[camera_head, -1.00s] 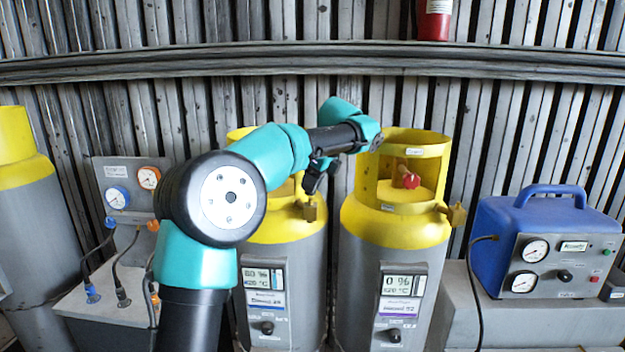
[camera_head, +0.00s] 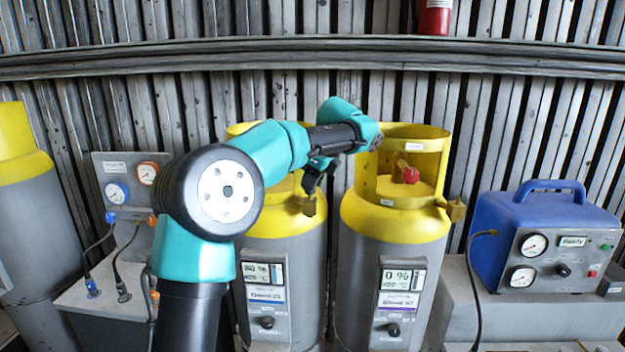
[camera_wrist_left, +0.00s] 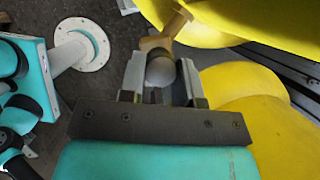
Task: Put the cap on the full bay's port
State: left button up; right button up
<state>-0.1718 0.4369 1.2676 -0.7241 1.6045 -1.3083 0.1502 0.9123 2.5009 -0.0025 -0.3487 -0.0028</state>
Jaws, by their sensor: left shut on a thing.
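The left yellow-topped cylinder (camera_head: 285,222) has a display (camera_head: 262,274) that seems to read 80 %. The right cylinder (camera_head: 394,222) has a display (camera_head: 403,277) reading 0 %. A brass port (camera_head: 309,206) sticks out at the left cylinder's right side. My left gripper (camera_head: 316,181) is just above that port. In the left wrist view my left gripper (camera_wrist_left: 162,82) is shut on a grey rounded cap (camera_wrist_left: 160,71). A brass port (camera_wrist_left: 160,41) lies right beyond the cap; I cannot tell whether they touch. My right gripper is not in view.
The right cylinder has its own brass port (camera_head: 456,209) and a red valve knob (camera_head: 410,174). A gauge panel (camera_head: 131,185) stands at the left, a blue machine (camera_head: 540,240) at the right. The gap between the two cylinders is narrow.

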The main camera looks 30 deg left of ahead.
pick_arm(q)
jog(key=shift+f, duration=0.85)
jog(key=o, duration=1)
jog(key=shift+c, duration=0.2)
